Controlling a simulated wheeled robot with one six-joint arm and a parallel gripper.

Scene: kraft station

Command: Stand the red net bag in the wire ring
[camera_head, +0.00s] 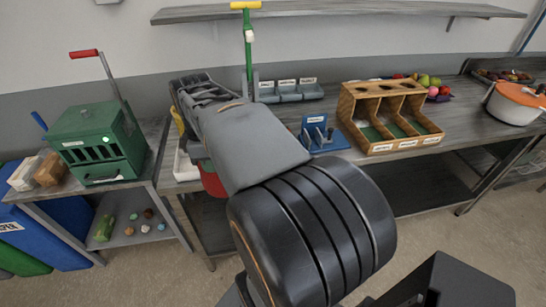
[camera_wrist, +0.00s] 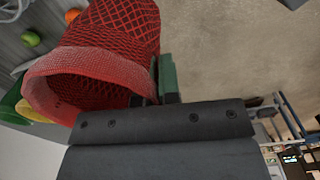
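The red net bag (camera_wrist: 115,40) fills the upper left of the wrist view. Its pale red rim (camera_wrist: 48,75) and open mouth face the lower left of that picture. My gripper (camera_wrist: 161,78) is at the bag's side by the rim, its green-padded fingers close together and seemingly pinching the net. In the head view my arm hides the gripper, and a red patch (camera_head: 213,182) under the arm matches the bag's colour.
A green box (camera_head: 97,142) with a red-handled lever stands on the left bench. A wooden sorter (camera_head: 388,118), a blue fixture (camera_head: 322,135) and an orange-lidded pot (camera_head: 517,103) stand on the long bench. A shelf (camera_head: 340,11) runs above. Floor in front is clear.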

